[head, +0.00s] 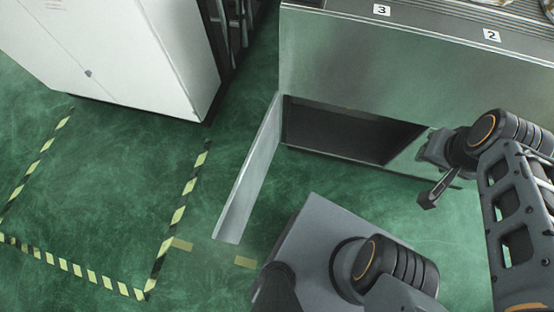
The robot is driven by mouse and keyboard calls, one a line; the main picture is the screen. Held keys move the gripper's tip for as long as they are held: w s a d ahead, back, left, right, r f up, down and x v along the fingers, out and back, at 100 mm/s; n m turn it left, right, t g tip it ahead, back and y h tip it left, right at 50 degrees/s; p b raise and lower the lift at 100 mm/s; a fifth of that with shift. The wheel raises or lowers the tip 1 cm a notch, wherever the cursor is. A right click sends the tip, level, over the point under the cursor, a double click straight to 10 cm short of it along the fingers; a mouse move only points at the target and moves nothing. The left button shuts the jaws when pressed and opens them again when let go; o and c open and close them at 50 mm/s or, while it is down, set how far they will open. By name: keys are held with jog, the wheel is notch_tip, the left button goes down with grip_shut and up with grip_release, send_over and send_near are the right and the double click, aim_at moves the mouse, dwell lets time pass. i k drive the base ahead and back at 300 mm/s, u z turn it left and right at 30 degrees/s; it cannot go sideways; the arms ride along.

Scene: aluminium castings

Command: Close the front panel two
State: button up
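A silver front panel (252,170) stands swung open on the left side of a dark rectangular opening (350,131) low in the metal cabinet (360,62). It juts out toward me over the green floor. It carries no number that I can see, so I cannot tell if it is panel two. My gripper (428,198) is at the right, in front of the cabinet's lower right part and well apart from the open panel. Nothing shows held in it. Its fingers are seen too edge-on to tell if they are open.
Labels 3 (382,10) and 2 (492,35) sit on the cabinet's top edge. A white cabinet (125,55) stands at the upper left. Yellow-black floor tape (178,214) runs left of the panel. The floor between panel and tape is clear.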

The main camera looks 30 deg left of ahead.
aim_at(231, 224)
jog(key=z, duration=1.35)
jog(key=k, duration=2.35)
jog(key=u, duration=1.3)
jog(key=i, duration=0.5)
jog(key=u, duration=0.05)
jog(key=k, duration=1.15)
jog(key=u, duration=1)
jog(key=i, duration=1)
jog(key=u, duration=0.15)
